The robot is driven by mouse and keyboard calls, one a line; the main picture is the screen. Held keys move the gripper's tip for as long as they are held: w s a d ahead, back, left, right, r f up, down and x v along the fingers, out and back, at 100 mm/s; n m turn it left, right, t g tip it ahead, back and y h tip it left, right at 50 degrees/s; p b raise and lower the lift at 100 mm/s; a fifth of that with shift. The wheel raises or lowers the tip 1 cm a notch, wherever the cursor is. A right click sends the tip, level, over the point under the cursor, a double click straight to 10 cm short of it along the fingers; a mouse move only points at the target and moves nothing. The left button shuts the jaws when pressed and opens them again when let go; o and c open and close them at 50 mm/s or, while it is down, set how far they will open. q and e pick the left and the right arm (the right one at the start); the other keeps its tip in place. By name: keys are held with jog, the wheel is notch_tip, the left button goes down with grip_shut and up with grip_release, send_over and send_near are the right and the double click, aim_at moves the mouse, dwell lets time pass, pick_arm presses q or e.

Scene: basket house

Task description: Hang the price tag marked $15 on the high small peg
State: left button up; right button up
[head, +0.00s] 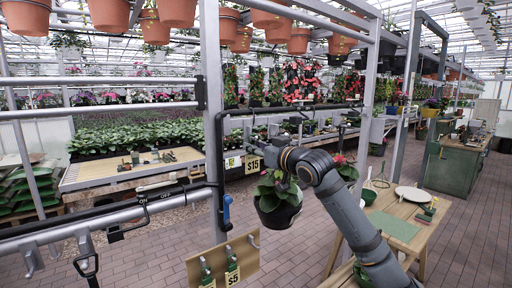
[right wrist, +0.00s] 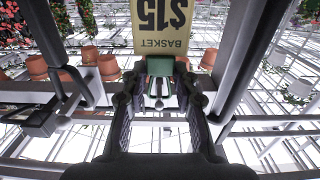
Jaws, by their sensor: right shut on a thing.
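The tan $15 price tag (head: 253,166) hangs beside the grey upright post, at the tips of my right gripper (head: 262,150). In the right wrist view the tag (right wrist: 162,25) appears upside down, with its green clip (right wrist: 160,66) between the fingertips of my right gripper (right wrist: 160,88). The gripper is shut on it. A wooden board (head: 238,262) low in the head view carries small pegs; $5 tags (head: 232,276) hang there, and a peg (head: 253,240) at its right looks bare. I cannot tell which peg is the high small one. My left gripper is out of view.
The grey post (head: 212,120) and a black pipe (head: 290,109) stand close to my right gripper. A potted plant (head: 277,205) hangs just below my forearm. Rails with hooks (head: 85,243) cross the lower left. A wooden table (head: 405,205) stands at the right.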

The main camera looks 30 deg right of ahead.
dwell(0.3)
jog(key=o, duration=0.9)
notch_tip(320, 180, up, 10)
